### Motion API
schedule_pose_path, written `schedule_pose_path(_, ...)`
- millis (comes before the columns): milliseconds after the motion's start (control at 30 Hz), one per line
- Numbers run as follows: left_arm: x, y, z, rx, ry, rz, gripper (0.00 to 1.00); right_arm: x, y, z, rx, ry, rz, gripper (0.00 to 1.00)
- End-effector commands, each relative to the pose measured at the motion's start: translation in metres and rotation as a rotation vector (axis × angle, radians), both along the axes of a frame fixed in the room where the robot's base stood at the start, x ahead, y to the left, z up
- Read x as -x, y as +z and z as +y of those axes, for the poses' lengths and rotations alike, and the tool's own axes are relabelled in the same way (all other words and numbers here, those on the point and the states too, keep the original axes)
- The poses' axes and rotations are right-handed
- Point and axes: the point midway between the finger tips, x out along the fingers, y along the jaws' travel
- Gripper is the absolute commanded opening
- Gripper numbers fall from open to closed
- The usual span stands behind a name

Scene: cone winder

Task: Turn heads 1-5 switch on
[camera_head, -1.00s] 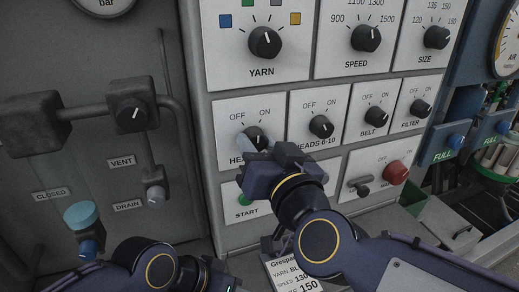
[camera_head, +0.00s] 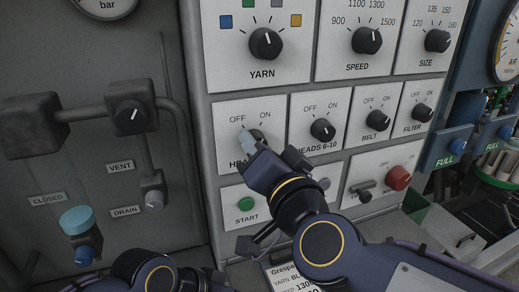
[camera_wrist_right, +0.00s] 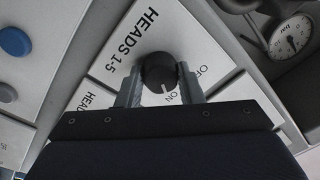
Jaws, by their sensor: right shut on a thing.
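The HEADS 1-5 switch is a black round knob (camera_head: 258,134) on a white panel plate, partly hidden by my right gripper in the head view. In the right wrist view the knob (camera_wrist_right: 158,72) sits between the two fingers, and its white mark points toward the word ON. My right gripper (camera_wrist_right: 160,82) is shut on this knob; its fingertips also show in the head view (camera_head: 252,140). My left gripper (camera_head: 215,282) is at the bottom edge of the head view, mostly cut off, and its jaws cannot be made out.
The HEADS 6-10 knob (camera_head: 322,129) is close on the right, with the BELT knob (camera_head: 378,120) beyond it. The green START button (camera_head: 246,203) is below. The YARN knob (camera_head: 265,43) is above. Pipes with a valve (camera_head: 132,115) stand at left.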

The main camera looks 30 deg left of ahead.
Motion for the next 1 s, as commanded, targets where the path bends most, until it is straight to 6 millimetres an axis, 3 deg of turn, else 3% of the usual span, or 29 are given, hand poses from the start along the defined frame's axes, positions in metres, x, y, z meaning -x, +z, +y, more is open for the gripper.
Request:
schedule_pose_path(267, 0.000, 0.000, 0.000, 0.000, 0.000, 0.000, 0.36, 0.000, -0.001, 0.000, -0.001, 0.002, 0.003, 0.11)
schedule_pose_path(300, 0.000, 0.000, 0.000, 0.000, 0.000, 0.000, 0.36, 0.000, -0.001, 0.000, -0.001, 0.002, 0.003, 0.39)
schedule_pose_path(433, 0.000, 0.000, 0.000, 0.000, 0.000, 0.000, 0.36, 0.000, 0.000, 0.000, -0.001, 0.001, 0.002, 0.55)
schedule_pose_path(767, 0.000, 0.000, 0.000, 0.000, 0.000, 0.000, 0.36, 0.002, 0.000, -0.003, -0.001, 0.000, 0.001, 0.55)
schedule_pose_path(1000, 0.000, -0.002, 0.000, 0.000, 0.000, 0.000, 0.36, 0.026, -0.001, -0.031, -0.002, 0.001, -0.001, 0.55)
